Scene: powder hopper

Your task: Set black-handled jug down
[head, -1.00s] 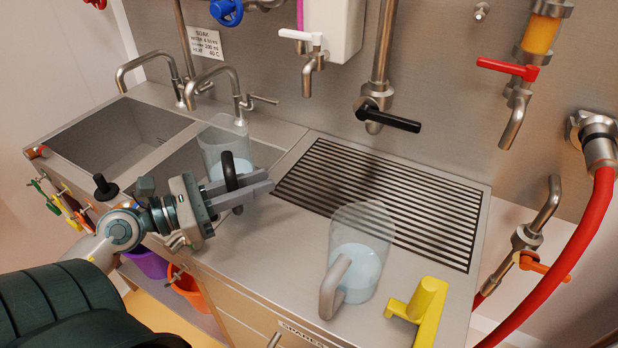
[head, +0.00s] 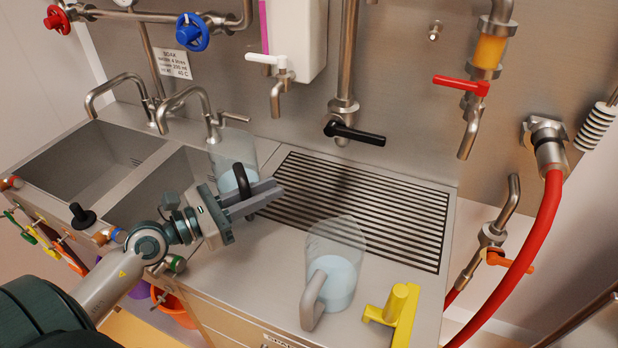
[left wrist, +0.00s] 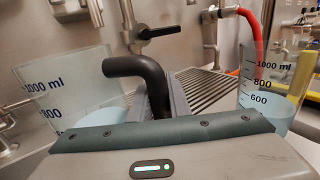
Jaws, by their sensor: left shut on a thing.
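The black-handled jug (head: 232,152) is a clear measuring jug with pale blue liquid, at the right edge of the right sink basin. My left gripper (head: 262,196) is shut on its black handle (head: 243,182). In the left wrist view the black handle (left wrist: 140,70) rises between the fingers, and the jug (left wrist: 70,90) with its 1000 ml mark shows at the left. The jug looks upright. Its base is hidden behind my gripper, so I cannot tell whether it touches the counter. My right gripper is not in view.
A grey-handled jug (head: 334,262) with blue liquid stands on the steel counter, in front of the slotted drain grille (head: 400,215). A yellow object (head: 398,312) lies to its right. A black-levered tap (head: 352,132) hangs above the grille, which is clear.

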